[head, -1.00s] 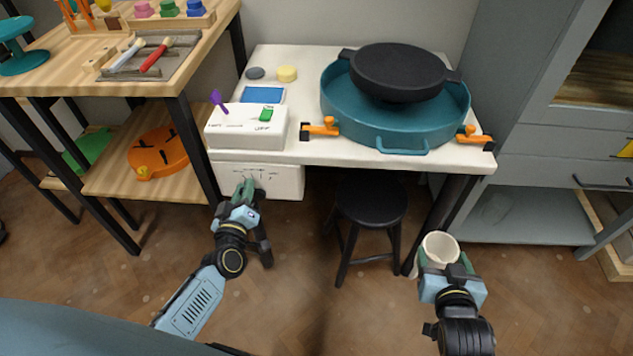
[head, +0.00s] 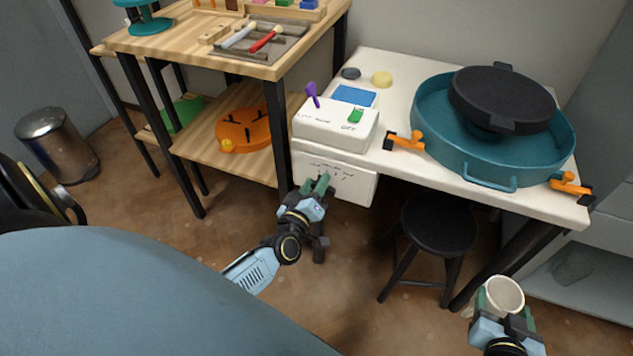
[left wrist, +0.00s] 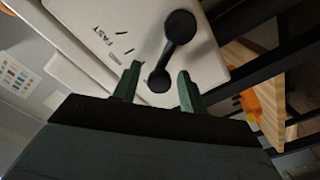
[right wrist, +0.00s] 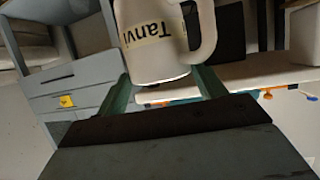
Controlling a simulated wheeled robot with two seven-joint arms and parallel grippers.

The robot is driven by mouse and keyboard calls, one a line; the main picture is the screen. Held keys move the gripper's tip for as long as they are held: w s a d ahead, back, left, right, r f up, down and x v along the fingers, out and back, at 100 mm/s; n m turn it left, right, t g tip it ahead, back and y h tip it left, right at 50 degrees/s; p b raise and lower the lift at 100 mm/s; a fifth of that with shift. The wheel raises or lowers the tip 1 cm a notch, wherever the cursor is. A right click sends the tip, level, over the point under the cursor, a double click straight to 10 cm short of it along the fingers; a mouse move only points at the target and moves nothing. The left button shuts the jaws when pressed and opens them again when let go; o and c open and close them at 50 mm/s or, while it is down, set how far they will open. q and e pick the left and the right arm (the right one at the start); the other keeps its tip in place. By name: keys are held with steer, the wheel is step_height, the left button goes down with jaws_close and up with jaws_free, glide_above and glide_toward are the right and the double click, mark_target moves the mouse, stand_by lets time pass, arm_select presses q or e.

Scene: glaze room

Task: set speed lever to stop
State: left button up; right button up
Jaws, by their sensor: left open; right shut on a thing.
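A black speed lever (left wrist: 170,58) with rounded ends sits on the white front panel (left wrist: 105,60) in the left wrist view. The panel carries the word FAST and several tick marks. The lever's smaller end lies between the fingers of my open left gripper (left wrist: 160,82); I cannot tell whether they touch it. In the head view my left gripper (head: 320,184) is in front of the white box (head: 352,186) under the table and hides the lever. My right gripper (head: 488,302) is shut on a white mug (right wrist: 155,45) lettered "Tanvi"; the mug also shows in the head view (head: 503,294).
A black stool (head: 438,222) stands beneath. A wooden shelf (head: 205,145) is close to the left.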

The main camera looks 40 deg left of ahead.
arm_select(q)
steer(key=p+v, duration=0.3)
steer(key=v, duration=0.9)
arm_select(e)
step_height(320, 180, up, 3)
steer(key=shift+r, duration=0.2)
